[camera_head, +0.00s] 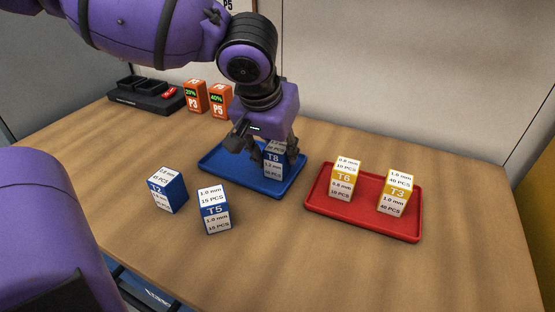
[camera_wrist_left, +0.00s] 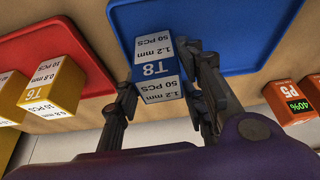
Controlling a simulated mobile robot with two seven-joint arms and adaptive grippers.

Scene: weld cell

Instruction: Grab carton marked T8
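The carton marked T8 (camera_head: 273,163), blue and white, stands upright on the blue tray (camera_head: 221,164). In the left wrist view the T8 carton (camera_wrist_left: 155,70) lies between the two fingers, its label facing the camera. My left gripper (camera_head: 272,153) points down over the carton, its fingers on either side of its upper part. In the left wrist view the left gripper (camera_wrist_left: 160,98) looks open, with one finger close to each side; firm contact does not show. The carton's upper part is partly hidden by the gripper in the head view. My right gripper is not in view.
Blue cartons T2 (camera_head: 168,191) and T5 (camera_head: 214,210) stand left of the tray. A red tray (camera_head: 364,220) at right holds yellow T6 (camera_head: 342,178) and T3 (camera_head: 394,192). Orange P3 (camera_head: 194,97), P5 (camera_head: 219,101) and a black organiser (camera_head: 146,95) stand behind. The front-right table is clear.

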